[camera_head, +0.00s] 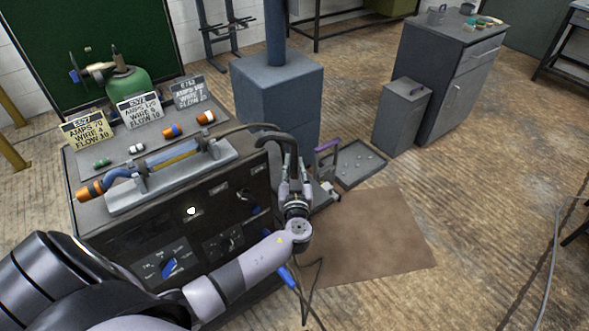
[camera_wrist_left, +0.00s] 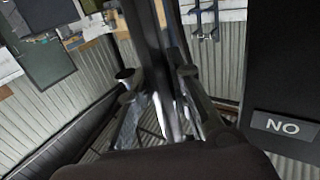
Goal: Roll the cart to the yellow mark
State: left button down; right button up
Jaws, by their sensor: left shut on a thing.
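The cart (camera_head: 95,222) is a dark box with dials, a grey top and a curved dark handle (camera_head: 291,146) at its right end. My left gripper (camera_head: 293,178) is shut on the cart handle, beside the cart's right end. In the left wrist view, a dark bar (camera_wrist_left: 150,45) runs between the fingers, and a dark panel reading "NO" (camera_wrist_left: 282,127) stands at the right. I see no yellow mark on the floor. My right gripper is not in view.
A brown mat (camera_head: 375,240) lies on the floor right of the cart. A grey tray (camera_head: 358,168), a blue-grey column base (camera_head: 275,95) and grey cabinets (camera_head: 445,85) stand behind. Blue-ended cables (camera_head: 290,278) hang by the cart. Floor at the right is mostly clear.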

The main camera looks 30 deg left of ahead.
pick_arm(q)
jog(key=shift+w+a+r+b, duration=0.1)
jog(key=shift+w+a+b, duration=0.15)
jog(key=shift+a, duration=0.35)
jog(key=shift+w+a+r+b, duration=0.1)
jog(key=shift+w+a+b, duration=0.1)
jog(key=shift+a, duration=0.4)
jog(key=c, duration=1.8)
grip_release()
jog(key=shift+w+a+f, duration=0.1)
jog(key=shift+f, duration=0.05)
jog(key=o, duration=0.4)
jog(key=shift+d, duration=0.25)
jog(key=shift+c, duration=0.2)
jog(key=shift+f, duration=0.1)
jog(key=v, duration=1.2)
